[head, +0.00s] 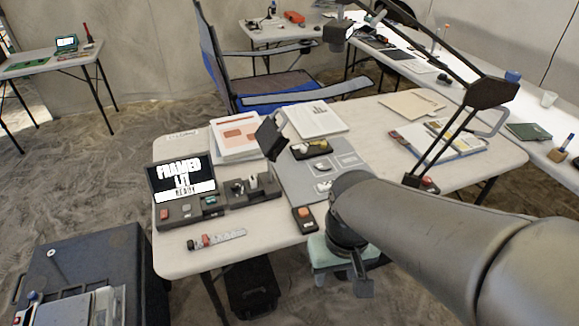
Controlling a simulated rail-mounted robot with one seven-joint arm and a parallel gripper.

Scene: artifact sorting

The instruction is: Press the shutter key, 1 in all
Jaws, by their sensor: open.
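A small dark box with an orange-red key (304,214) sits at the table's front edge, just left of my arm's end. A dark console (180,217) at the table's left has a red key (164,214), a grey key and a lit screen (181,178) with large white lettering. I cannot read which key is the shutter. My gripper (358,272) is open, low and right of the small box, apart from it. One dark finger shows below the wrist; the rest is hidden by my arm.
A grey mat (295,179) with small artifacts in a dark tray (311,149) lies behind the small box. A dark tilted panel (270,138) stands over the mat's left. A jointed lamp (490,92) rises at right. A colour strip (216,239) lies front left.

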